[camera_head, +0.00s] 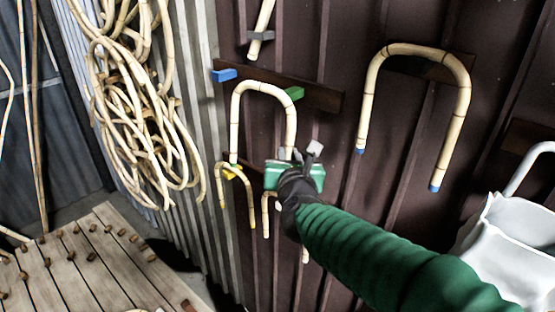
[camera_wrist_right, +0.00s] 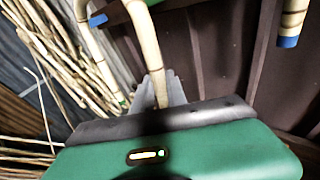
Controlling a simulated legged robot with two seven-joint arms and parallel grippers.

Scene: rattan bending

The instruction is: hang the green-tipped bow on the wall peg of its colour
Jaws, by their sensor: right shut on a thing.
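The green-tipped bow (camera_head: 236,112) is an upright pale cane arch in front of the wall board, its left tip green. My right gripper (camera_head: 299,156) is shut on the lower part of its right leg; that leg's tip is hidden. In the wrist view the held leg (camera_wrist_right: 144,40) runs down between the fingers (camera_wrist_right: 162,92). The green peg (camera_head: 294,93) shows just right of the arch, level with its upper right side. The arch top is above the peg in the picture; I cannot tell whether they touch. My left gripper is not in view.
A blue peg (camera_head: 224,75) is at the board's left end. A yellow-tipped bow (camera_head: 221,185) hangs below left, close to the held bow. A large blue-tipped bow (camera_head: 455,120) hangs at right. Cane coils (camera_head: 140,110) hang at left, above a slatted bench (camera_head: 100,265).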

